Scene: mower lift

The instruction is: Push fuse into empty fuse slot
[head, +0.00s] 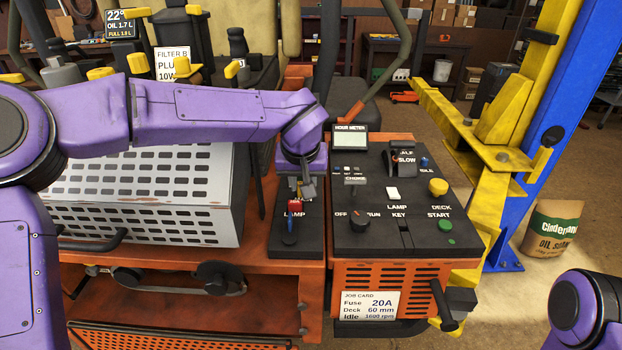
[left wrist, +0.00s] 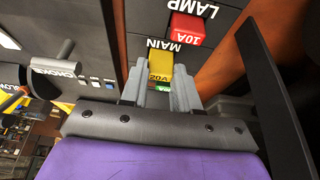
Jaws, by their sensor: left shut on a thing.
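My left gripper (head: 303,190) points down over the black fuse panel (head: 283,247) in the head view. In the left wrist view its fingers (left wrist: 160,92) are shut on a yellow fuse marked 20A (left wrist: 159,64), right beside the MAIN label. Whether the fuse is seated in the slot or just above it, I cannot tell. A red fuse marked 10A (left wrist: 187,30) sits by the LAMP label; it also shows in the head view (head: 295,207). The fingers hide the MAIN slot. My right gripper is out of view; only part of my right arm shows.
The control console (head: 375,237) with knobs and switches stands right of the fuse panel. A job card (head: 371,305) reads Fuse 20A. A perforated grey cover (head: 150,190) lies left. A yellow and blue lift post (head: 545,110) stands at right.

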